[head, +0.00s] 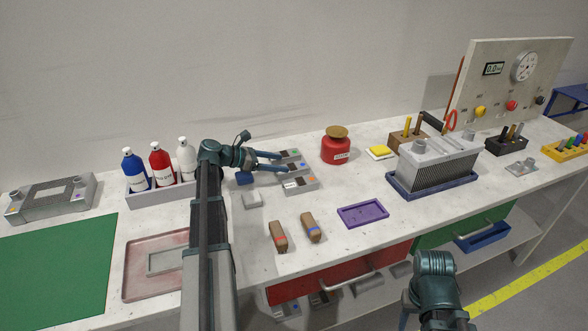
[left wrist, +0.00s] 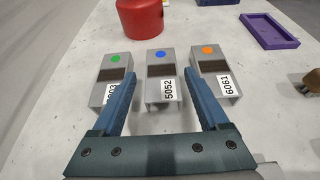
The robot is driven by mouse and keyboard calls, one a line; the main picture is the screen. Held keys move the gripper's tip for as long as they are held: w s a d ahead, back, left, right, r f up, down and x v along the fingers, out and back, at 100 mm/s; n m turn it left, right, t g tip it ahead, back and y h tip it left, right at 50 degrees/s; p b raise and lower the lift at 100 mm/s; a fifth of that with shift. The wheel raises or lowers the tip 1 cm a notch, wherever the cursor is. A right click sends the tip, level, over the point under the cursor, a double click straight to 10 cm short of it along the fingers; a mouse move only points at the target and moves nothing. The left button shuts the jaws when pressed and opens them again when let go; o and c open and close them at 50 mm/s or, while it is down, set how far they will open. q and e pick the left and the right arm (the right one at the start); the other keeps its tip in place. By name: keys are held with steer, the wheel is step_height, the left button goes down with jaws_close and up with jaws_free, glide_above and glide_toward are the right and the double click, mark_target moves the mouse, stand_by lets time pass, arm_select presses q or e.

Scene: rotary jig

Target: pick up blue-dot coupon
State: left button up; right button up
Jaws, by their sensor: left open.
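Three grey coupons lie side by side on the bench. The blue-dot coupon (left wrist: 162,75) is the middle one, labelled 5052; in the head view it is the middle block (head: 294,168). The green-dot coupon (left wrist: 113,78) is on its left and the orange-dot coupon (left wrist: 214,72) on its right in the left wrist view. My left gripper (left wrist: 156,78) is open, its fingers on either side of the blue-dot coupon, partly covering the outer coupons. I cannot tell how high the fingertips are. In the head view my left gripper (head: 282,162) reaches in from the left.
A red can (head: 336,150) stands beyond the coupons. A purple tray (head: 362,214) and two brown blocks (head: 312,228) lie to the front. A bottle rack (head: 160,194) stands to the left. A grey finned block (head: 437,165) is at the right.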

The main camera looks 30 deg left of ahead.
mark_target(295, 166)
arm_select(q)
steer(key=shift+f+b+x, duration=0.1)
steer(key=shift+b+x, duration=0.65)
steer(key=shift+x, duration=1.1)
steer(key=shift+f+b+x, duration=0.15)
steer(key=shift+b+x, duration=0.55)
steer(key=shift+x, duration=1.1)
steer(key=shift+s, duration=0.2)
jaws_close()
